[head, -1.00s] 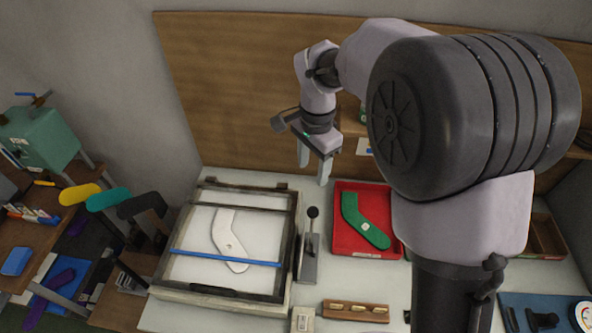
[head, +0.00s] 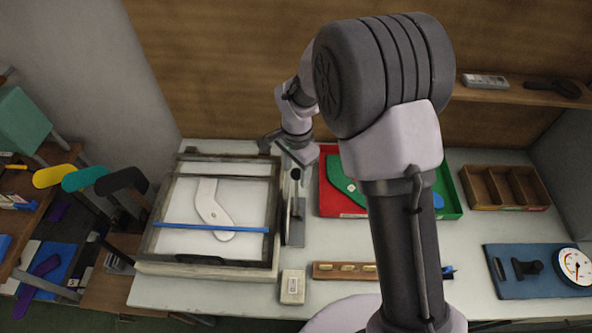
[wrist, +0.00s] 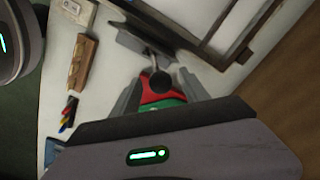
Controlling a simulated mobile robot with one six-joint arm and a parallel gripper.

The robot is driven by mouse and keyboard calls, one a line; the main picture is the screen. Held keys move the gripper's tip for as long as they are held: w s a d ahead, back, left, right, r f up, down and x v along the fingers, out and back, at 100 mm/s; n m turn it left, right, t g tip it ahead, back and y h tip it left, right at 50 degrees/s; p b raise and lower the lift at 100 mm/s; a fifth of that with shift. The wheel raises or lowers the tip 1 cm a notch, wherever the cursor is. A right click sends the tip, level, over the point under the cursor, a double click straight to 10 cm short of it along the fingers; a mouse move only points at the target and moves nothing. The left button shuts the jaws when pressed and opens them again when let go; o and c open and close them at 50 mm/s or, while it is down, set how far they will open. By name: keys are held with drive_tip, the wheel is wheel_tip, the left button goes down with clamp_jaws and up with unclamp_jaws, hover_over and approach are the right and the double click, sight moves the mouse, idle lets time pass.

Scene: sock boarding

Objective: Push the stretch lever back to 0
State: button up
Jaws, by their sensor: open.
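The stretch lever has a round dark knob (head: 296,174) on a thin stem. It rises from a grey metal base (head: 298,232) beside the boarding frame (head: 277,215). My gripper (head: 292,192) is open and low over the lever, its fingers on either side of the stem. In the wrist view the lever knob (wrist: 161,83) shows between the two spread fingers of my gripper (wrist: 160,78). I cannot tell whether a finger touches it. The lever's scale and its 0 mark cannot be read. A white sock form (head: 208,203) lies in the frame under a blue bar (head: 212,228).
A red tray (head: 328,205) with a green sock form (head: 345,182) stands close right of the lever. A small pale box (head: 292,287) and a wooden block (head: 340,270) lie in front. A wooden divided box (head: 505,187) and a gauge board (head: 520,285) are farther right.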

clamp_jaws()
idle(1.3)
